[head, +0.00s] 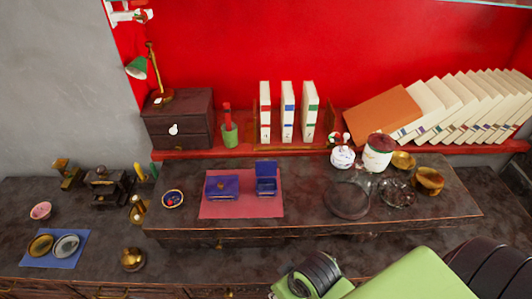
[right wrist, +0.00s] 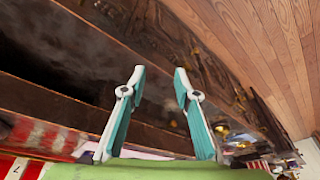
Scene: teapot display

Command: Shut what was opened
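In the head view two small blue boxes are on a pink-red mat (head: 240,211). The right box (head: 266,186) has its lid (head: 265,167) raised. The left box (head: 222,187) looks shut. My right arm comes in at the lower right of the head view, and its fingers do not show there. In the right wrist view my right gripper (right wrist: 160,74) is open, with nothing between its two fingers. Dark wooden furniture (right wrist: 60,103) lies beyond them. My left gripper is not in view.
A glass teapot (head: 349,199), a white lidded jar (head: 378,153) and brass bowls (head: 428,180) stand right of the boxes. A small bowl (head: 173,199) is to their left. Books and a wooden chest (head: 178,122) stand behind. The worktop in front of the mat is mostly clear.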

